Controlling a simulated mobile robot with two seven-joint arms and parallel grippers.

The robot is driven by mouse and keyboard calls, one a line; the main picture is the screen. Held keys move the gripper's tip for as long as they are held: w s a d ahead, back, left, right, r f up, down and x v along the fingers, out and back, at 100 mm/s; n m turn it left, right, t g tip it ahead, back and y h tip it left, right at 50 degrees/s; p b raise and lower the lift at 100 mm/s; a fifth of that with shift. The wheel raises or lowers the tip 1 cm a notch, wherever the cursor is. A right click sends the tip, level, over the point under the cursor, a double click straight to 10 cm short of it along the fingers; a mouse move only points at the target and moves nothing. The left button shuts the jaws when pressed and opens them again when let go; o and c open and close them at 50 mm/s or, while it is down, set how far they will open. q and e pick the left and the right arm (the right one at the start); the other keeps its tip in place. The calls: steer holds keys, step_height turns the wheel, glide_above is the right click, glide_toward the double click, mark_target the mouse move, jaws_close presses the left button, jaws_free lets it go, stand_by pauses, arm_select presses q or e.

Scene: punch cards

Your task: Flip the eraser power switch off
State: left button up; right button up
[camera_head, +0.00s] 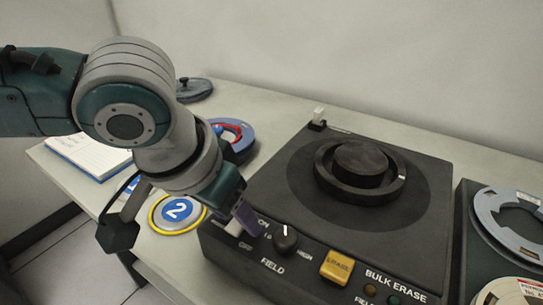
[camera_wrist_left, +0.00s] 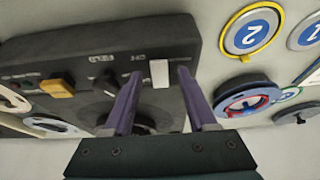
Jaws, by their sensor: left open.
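The bulk eraser is a dark box (camera_head: 400,236) on the table with a round hub on top, and it also shows in the wrist view (camera_wrist_left: 190,28). Its white power switch (camera_head: 234,228) sits at the left end of the sloped front panel, by the ON and OFF lettering. In the wrist view the switch (camera_wrist_left: 159,73) lies between the two purple fingertips. My left gripper (camera_head: 247,219) is open at the switch and partly covers it in the head view. I cannot tell whether a finger touches it. My right gripper is not in view.
A black field knob (camera_head: 285,240) and a yellow erase button (camera_head: 337,267) sit right of the switch. A round tin marked 2 (camera_head: 177,212), a blue and red reel (camera_head: 233,137) and a notebook (camera_head: 90,153) lie to the left. A reel machine (camera_head: 477,250) stands at right.

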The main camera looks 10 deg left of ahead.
arm_select(q)
steer(key=shift+c, duration=0.3)
jaws_close()
stand_by(0.3)
